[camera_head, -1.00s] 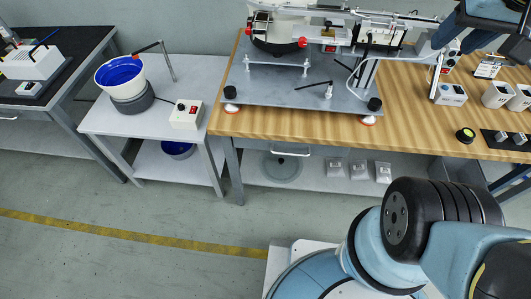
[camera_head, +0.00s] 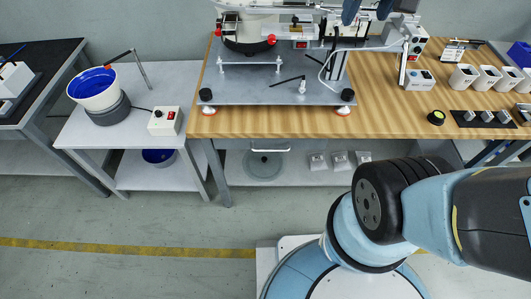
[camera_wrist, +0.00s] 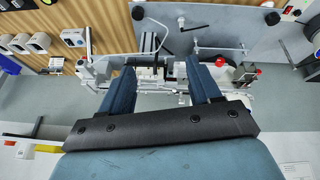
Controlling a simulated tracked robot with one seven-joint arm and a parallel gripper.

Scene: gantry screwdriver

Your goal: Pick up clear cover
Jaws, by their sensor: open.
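The screwdriver machine's grey base plate (camera_head: 275,92) stands on the wooden bench (camera_head: 400,118). A blue-lined bowl feeder (camera_head: 98,90) and a control box (camera_head: 165,121) are on the left table. The floor in front is clear.

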